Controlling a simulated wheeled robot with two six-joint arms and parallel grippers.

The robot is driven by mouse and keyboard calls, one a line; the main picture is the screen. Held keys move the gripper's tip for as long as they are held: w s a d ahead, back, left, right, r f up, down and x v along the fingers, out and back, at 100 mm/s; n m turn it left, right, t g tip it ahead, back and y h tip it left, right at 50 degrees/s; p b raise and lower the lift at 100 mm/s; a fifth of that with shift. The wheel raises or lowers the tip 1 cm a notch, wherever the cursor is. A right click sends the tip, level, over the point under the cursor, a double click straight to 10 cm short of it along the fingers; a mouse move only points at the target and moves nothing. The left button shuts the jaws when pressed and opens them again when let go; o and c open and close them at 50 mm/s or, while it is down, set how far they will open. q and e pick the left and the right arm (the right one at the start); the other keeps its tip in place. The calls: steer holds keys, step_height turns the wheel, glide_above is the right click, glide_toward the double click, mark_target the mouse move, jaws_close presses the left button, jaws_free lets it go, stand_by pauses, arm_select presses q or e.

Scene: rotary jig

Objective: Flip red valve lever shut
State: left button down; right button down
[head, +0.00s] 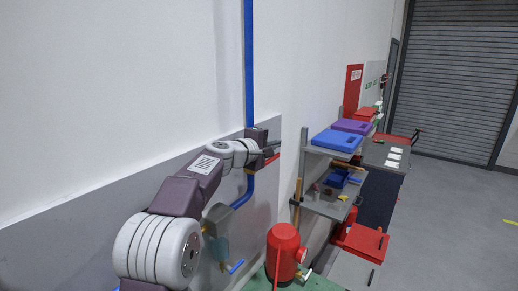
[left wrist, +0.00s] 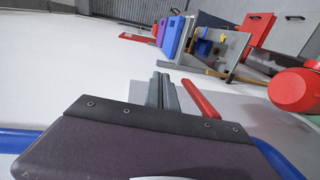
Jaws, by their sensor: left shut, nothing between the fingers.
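The red valve lever (head: 272,158) shows beside my left gripper (head: 272,146) in the head view, at the blue pipe (head: 249,65) on the wall. Part of the valve is hidden behind my left arm and gripper. In the left wrist view the lever (left wrist: 201,99) is a red bar just right of my left gripper's fingers (left wrist: 163,90). The fingers are together with nothing between them. A narrow gap shows between fingers and lever there; I cannot tell whether they touch further back. My right gripper is in neither view.
A red tank (head: 284,252) stands at the lower middle of the head view. A grey shelf (head: 325,206) with blue and purple cases is to the right along the wall. A blue-handled fitting (head: 236,267) is below my left arm. Open floor (head: 440,220) lies at the right.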

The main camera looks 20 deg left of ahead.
arm_select(q)
steer(key=b+v, duration=0.4)
steer(key=v, duration=0.5)
steer(key=shift+w+f, duration=0.1)
steer(key=shift+f, duration=0.1)
steer(key=s+d+f+m+g+b, duration=0.1)
steer(key=s+d+f+g+b, duration=0.15)
steer(key=f, duration=0.75)
steer(key=s+d+f+m+g+b, duration=0.2)
steer(key=s+d+f+b, duration=0.1)
steer(key=f, duration=0.7)
steer(key=s+d+f+m+g+b, duration=0.1)
steer(key=s+d+f+g+b, duration=0.15)
steer(key=f, duration=0.75)
steer(key=s+a+f+m+g+y+b, duration=0.1)
steer(key=s+f+m, duration=0.4)
steer(key=s+f, duration=0.6)
steer(key=s+a+f+m+g+y+b, duration=0.2)
steer(key=s+a+f+m+g+y, duration=0.2)
steer(key=s+f, duration=0.8)
steer(key=shift+s+a+f+m+g, duration=0.25)
steer(key=shift+a+f+m+g, duration=0.25)
steer(key=shift+a+g, duration=0.55)
